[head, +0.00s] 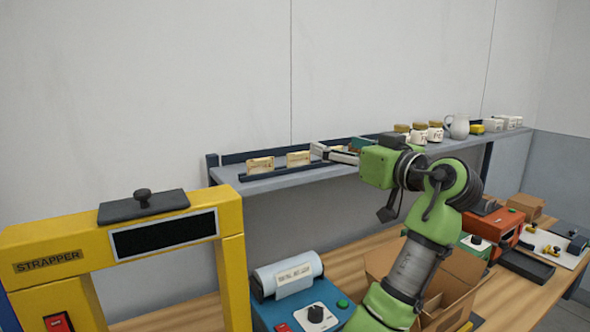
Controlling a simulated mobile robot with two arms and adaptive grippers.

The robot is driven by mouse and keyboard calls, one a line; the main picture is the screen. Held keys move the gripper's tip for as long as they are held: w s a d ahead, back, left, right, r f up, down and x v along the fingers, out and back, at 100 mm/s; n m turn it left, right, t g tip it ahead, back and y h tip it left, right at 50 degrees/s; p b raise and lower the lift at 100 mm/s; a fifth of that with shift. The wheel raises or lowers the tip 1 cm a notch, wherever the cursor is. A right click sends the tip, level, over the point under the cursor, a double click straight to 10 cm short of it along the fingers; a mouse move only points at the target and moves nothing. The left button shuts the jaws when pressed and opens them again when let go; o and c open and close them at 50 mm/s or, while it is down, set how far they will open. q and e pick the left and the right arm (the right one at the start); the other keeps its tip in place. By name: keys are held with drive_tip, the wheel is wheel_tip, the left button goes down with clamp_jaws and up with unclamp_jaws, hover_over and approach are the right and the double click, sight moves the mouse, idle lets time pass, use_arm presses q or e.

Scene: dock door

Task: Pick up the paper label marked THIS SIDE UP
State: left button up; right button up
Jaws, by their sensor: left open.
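A white paper label (294,279) with a line of small dark print stands at the front of a white roll on a blue machine. Its print is too blurred to read surely. Two cream cards, a left one (260,165) and a right one (298,158), stand in a dark rail on the shelf; their print is also unreadable. My left gripper (387,213) hangs at the end of the green arm, in front of the shelf, up and to the right of the white label. It is open and apart from the label, and mostly hidden behind its wrist. My right gripper is out of view.
The blue machine (280,312) has a dark knob and buttons. A yellow strapper (60,235) stands at left. A shelf (290,178) with jars and a pitcher (458,127) runs behind. An open cardboard box (462,268) and an orange machine (497,225) are at right.

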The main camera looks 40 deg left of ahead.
use_arm(q)
drive_tip(key=b, duration=0.4)
approach(302, 154)
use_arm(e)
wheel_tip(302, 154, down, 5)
use_arm(q)
drive_tip(key=p+x, duration=0.2)
drive_tip(key=x, duration=0.1)
drive_tip(key=p+x, duration=0.1)
drive_tip(key=shift+w+a+r, duration=0.15)
drive_tip(key=shift+w+a, duration=0.05)
drive_tip(key=shift+w, duration=0.15)
drive_tip(key=p+x, duration=0.2)
drive_tip(key=x, duration=0.1)
drive_tip(key=p+x, duration=0.1)
drive_tip(key=x, duration=0.1)
drive_tip(key=shift+s+a, duration=0.2)
drive_tip(key=shift+a, duration=0.2)
drive_tip(key=shift+c, duration=1.2)
drive_tip(key=c, duration=0.5)
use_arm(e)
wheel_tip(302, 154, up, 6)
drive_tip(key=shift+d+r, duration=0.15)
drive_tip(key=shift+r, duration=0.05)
